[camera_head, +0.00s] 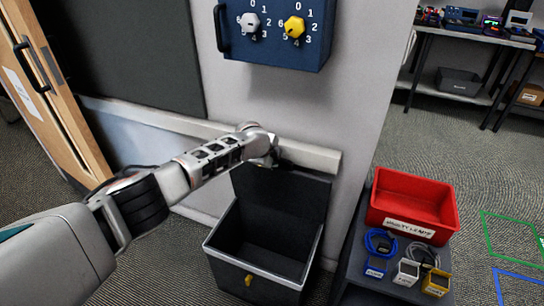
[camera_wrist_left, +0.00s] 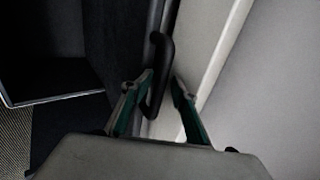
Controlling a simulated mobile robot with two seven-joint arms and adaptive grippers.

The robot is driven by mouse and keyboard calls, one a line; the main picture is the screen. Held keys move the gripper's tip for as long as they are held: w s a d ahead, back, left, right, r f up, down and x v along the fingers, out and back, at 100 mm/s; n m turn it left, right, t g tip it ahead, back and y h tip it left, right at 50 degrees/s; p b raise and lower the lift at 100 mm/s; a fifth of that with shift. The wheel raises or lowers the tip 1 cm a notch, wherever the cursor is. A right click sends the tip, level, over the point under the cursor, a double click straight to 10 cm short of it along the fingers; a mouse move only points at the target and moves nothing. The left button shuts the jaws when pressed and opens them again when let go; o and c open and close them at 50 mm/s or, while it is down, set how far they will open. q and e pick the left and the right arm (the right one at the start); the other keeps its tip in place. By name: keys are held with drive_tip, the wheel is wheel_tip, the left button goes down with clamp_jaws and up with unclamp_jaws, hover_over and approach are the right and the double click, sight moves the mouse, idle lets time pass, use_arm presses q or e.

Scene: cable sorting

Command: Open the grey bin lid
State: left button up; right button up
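The grey bin (camera_head: 265,270) stands on the floor against the wall, dark with a light rim and a yellow tab on its front. Its lid (camera_head: 282,195) is raised, standing upright at the back of the bin, and the dark inside looks empty. My left gripper (camera_head: 272,158) is at the top edge of the raised lid, its fingers mostly hidden in the head view. In the left wrist view my left gripper (camera_wrist_left: 156,88) has its fingers apart, with a black handle (camera_wrist_left: 160,68) between them. I cannot tell if a finger touches the handle. My right gripper is in neither view.
A blue box (camera_head: 272,30) with two dials hangs on the wall above. A red bin (camera_head: 412,204) stands to the right, with small labelled boxes and cables before it. A wooden door (camera_head: 45,90) is at the left. Carpet at the right is partly clear.

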use_arm(q)
drive_tip(key=v, duration=1.2)
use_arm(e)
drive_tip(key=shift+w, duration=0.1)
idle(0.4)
use_arm(q)
drive_tip(key=s+d+f+n+h+p, duration=0.1)
drive_tip(key=s+d+f+n+h, duration=0.2)
drive_tip(key=s+f, duration=0.45)
drive_tip(key=s+d+f+n+h+p, duration=0.1)
drive_tip(key=s+d+f+n, duration=0.1)
drive_tip(key=s+f+n, duration=0.5)
drive_tip(key=s+a+f+n+t+y, duration=0.1)
drive_tip(key=s+a+f+n+y, duration=0.1)
drive_tip(key=s+a, duration=0.8)
drive_tip(key=s+a+f+n+t+y+p, duration=0.1)
drive_tip(key=s+a+f+n, duration=0.4)
drive_tip(key=s+a, duration=0.5)
drive_tip(key=s+t+y, duration=0.1)
drive_tip(key=s, duration=0.5)
drive_tip(key=shift+s+n, duration=0.3)
drive_tip(key=shift+n, duration=0.1)
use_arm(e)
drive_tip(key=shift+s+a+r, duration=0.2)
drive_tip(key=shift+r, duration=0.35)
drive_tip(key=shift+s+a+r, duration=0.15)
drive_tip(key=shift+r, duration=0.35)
use_arm(q)
drive_tip(key=shift+f, duration=0.1)
